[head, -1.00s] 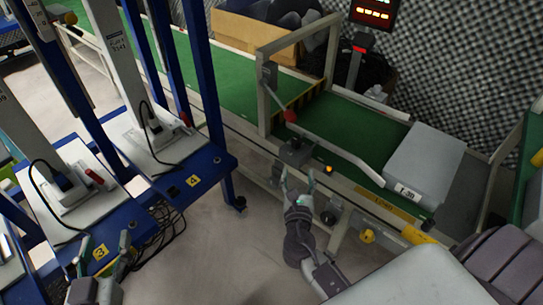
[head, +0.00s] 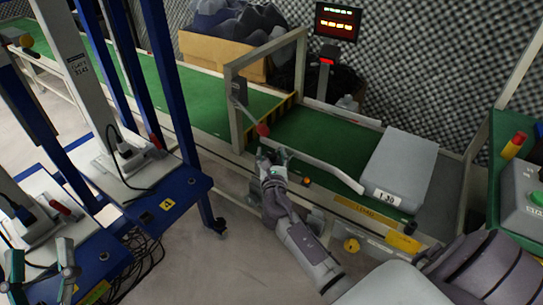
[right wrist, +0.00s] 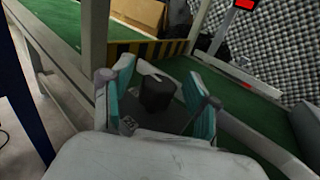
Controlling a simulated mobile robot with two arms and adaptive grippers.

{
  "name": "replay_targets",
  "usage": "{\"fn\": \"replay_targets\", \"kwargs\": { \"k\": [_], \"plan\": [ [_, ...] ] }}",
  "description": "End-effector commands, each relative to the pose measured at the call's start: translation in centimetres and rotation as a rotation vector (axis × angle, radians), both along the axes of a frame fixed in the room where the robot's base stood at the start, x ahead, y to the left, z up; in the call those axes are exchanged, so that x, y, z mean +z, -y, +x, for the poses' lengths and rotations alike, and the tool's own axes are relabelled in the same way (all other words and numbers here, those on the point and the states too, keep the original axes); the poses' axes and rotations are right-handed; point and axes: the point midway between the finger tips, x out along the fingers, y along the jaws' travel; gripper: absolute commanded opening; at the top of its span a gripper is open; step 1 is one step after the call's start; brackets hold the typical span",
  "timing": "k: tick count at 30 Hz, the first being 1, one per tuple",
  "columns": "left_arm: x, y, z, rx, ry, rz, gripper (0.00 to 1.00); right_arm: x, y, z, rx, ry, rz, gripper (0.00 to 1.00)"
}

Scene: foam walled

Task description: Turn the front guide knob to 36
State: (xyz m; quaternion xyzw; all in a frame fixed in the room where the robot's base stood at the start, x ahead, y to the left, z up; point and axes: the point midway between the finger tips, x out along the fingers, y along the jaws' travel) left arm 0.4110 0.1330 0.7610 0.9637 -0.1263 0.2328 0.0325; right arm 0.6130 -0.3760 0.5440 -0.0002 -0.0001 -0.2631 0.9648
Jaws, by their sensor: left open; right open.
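A dark knob (right wrist: 157,92) on a dark plate sits at the near edge of the green conveyor, and I take it to be the front guide knob. In the right wrist view it stands between the open fingers of my right gripper (right wrist: 160,100); I cannot tell whether they touch it. In the head view my right gripper (head: 270,158) is at the conveyor's near rail and largely hides the knob. Its scale cannot be read. My left gripper (head: 40,270) is open and empty at the lower left, far from the knob.
A frame post (head: 236,110) and a red-tipped lever (head: 262,130) stand close to my right gripper. A grey box (head: 402,165) lies on the conveyor (head: 310,140). Blue racks (head: 160,200) stand at the left. A lit display (head: 337,22) stands behind. Grey floor lies between.

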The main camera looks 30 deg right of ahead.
Motion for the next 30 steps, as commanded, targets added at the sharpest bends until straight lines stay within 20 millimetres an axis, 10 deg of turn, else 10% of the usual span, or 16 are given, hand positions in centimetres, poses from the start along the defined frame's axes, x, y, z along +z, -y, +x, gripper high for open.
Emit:
{"fn": "replay_targets", "kwargs": {
  "k": [8,19,30],
  "plan": [
    [0.19,0.01,-0.09,0.0,0.011,-0.004,0.59,-0.01,0.09,0.14,0.0,-0.001,0.001,0.59],
    [0.14,0.02,-0.07,-0.001,0.01,-0.003,0.59,-0.03,0.08,0.12,0.0,-0.001,0.001,0.01],
    [0.34,-0.01,-0.26,-0.001,0.029,-0.008,0.59,-0.08,-0.01,0.18,-0.059,0.001,0.003,0.0]
  ]
}}
